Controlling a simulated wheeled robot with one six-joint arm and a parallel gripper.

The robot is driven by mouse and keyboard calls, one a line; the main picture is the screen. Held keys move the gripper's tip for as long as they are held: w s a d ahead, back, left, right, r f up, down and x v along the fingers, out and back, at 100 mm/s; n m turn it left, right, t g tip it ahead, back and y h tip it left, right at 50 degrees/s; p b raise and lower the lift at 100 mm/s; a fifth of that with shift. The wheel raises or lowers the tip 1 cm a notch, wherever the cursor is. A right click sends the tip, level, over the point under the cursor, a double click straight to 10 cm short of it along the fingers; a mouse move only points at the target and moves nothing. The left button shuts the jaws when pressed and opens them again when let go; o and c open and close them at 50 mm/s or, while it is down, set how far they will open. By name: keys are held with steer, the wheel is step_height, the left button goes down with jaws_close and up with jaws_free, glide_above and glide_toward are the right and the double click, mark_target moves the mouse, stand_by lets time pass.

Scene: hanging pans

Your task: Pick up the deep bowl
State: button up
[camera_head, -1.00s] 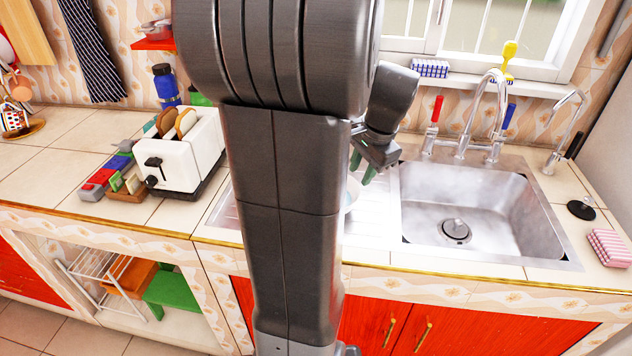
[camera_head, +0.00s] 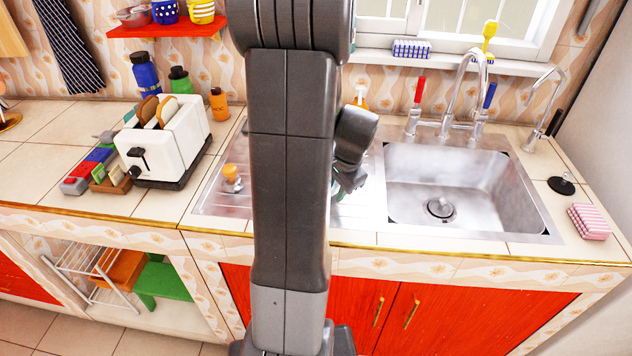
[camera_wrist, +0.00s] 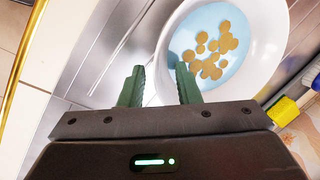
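The deep bowl (camera_wrist: 232,78) is in the wrist view, white with a pale blue inside and several round brown spots or pieces in it. It rests on the metal drainboard. In the head view it is hidden behind my arm. My gripper (camera_wrist: 160,67) is open with two green fingers. In the wrist view the bowl's left wall shows between the fingers: the right finger overlaps the bowl and the left finger is outside it. I cannot tell whether either finger touches. In the head view my gripper (camera_head: 348,188) is low over the drainboard, partly hidden by my arm.
The sink basin (camera_head: 460,188) and faucet (camera_head: 462,85) are to the right. A white toaster (camera_head: 165,140) stands left, with an orange-topped item (camera_head: 231,178) on the drainboard. A yellow thing (camera_wrist: 283,111) lies close right of the bowl in the wrist view.

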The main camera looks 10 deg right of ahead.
steer(key=shift+f, duration=0.25)
jaws_close()
steer(key=shift+r, duration=0.15)
